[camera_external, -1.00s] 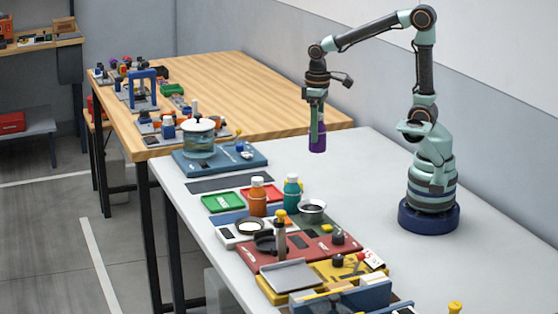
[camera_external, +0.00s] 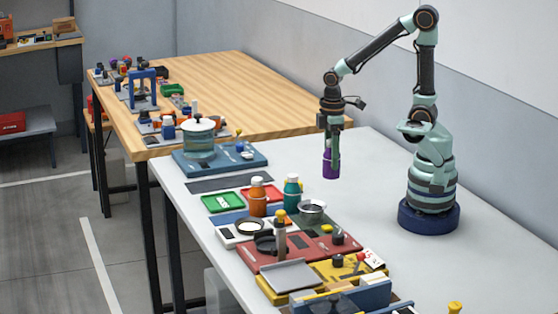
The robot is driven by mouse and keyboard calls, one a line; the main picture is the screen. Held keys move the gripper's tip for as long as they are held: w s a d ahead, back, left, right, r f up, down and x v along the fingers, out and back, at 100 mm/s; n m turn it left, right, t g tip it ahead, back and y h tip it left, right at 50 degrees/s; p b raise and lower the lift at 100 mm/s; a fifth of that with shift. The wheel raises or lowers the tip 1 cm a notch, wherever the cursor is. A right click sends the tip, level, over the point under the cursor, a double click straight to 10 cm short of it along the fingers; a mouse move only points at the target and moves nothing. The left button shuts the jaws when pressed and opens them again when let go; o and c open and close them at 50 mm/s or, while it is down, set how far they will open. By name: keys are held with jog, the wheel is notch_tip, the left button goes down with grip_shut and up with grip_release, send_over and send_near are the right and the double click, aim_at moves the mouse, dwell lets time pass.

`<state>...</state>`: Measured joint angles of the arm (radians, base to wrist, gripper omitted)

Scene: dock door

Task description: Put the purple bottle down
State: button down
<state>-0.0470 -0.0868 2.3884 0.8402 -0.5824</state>
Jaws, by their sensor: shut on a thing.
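The purple bottle (camera_external: 330,168) is upright in my gripper (camera_external: 331,152), which points straight down and is shut on it. The bottle is over the far part of the light grey table (camera_external: 370,235), to the left of my base. Its bottom is at or close above the table top; I cannot tell whether it touches. My fingers cover the bottle's upper part.
An orange bottle (camera_external: 258,200) and a teal bottle (camera_external: 292,196) stand nearer the front left, by a red tray (camera_external: 263,193) and a green tray (camera_external: 222,202). The table around the purple bottle is clear.

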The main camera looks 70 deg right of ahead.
notch_tip(320, 180, down, 9)
dwell(0.5)
jog(key=shift+f, duration=0.1)
jog(key=shift+c, duration=1)
grip_release()
notch_tip(320, 180, up, 12)
jog(key=shift+r, duration=0.1)
jog(key=r+m+t, duration=0.1)
jog(key=r+m, duration=0.1)
jog(key=r+m+t, duration=0.2)
jog(key=r, duration=0.1)
jog(key=d+r+m+t, duration=0.1)
jog(key=r+m, duration=0.1)
jog(key=r, duration=0.1)
jog(key=shift+w+r+t, duration=0.15)
jog(key=shift+w+t, duration=0.1)
jog(key=shift+t, duration=0.15)
jog(key=shift+o, duration=0.5)
jog(key=shift+s+d+r+m+t, duration=0.15)
jog(key=shift+r+m+t, duration=0.25)
jog(key=shift+r+m, duration=0.2)
